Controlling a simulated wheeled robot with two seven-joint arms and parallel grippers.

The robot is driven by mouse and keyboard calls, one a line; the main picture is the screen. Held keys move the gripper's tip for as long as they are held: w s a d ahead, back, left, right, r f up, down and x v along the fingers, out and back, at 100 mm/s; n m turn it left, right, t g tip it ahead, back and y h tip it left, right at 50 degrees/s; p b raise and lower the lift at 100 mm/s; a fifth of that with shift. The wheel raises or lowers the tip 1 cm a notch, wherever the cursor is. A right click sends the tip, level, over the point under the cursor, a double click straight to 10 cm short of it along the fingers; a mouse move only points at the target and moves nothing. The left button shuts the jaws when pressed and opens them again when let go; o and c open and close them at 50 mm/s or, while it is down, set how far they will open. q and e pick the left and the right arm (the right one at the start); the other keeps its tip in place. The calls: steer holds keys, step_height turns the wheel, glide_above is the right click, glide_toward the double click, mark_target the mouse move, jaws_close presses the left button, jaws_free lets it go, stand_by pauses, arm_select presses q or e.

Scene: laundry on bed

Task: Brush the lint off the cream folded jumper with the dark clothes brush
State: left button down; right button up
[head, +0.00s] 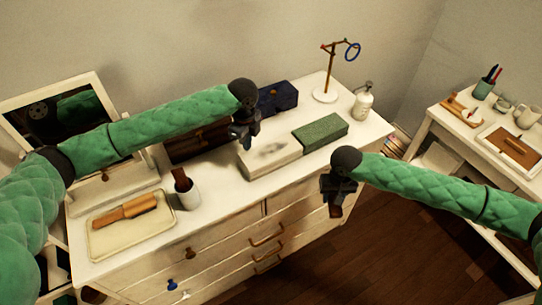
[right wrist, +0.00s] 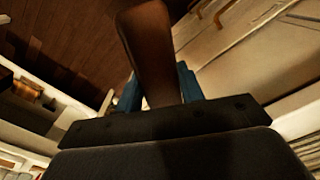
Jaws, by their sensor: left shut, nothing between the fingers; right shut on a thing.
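The cream folded jumper (head: 258,166) lies on the dresser top, with a grey smudge of lint (head: 268,150) on its upper face. My left gripper (head: 246,142) is shut and empty, just above the jumper's back left part. My right gripper (head: 334,203) is beyond the dresser's front edge, to the right of the jumper and apart from it. It is shut on a dark brown piece, seen in the right wrist view between bluish fingers; this looks like the handle of the dark clothes brush (right wrist: 150,50). The brush's bristles are not visible.
A green folded garment (head: 320,132) lies right beside the jumper. A dark blue box (head: 278,97), brass stand (head: 325,95) and bottle (head: 363,103) are behind.

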arm_select(q)
steer(key=shift+f, duration=0.55)
arm_select(e)
steer(key=shift+f, duration=0.15)
stand_by(0.4)
arm_select(q)
steer(key=shift+r, duration=0.15)
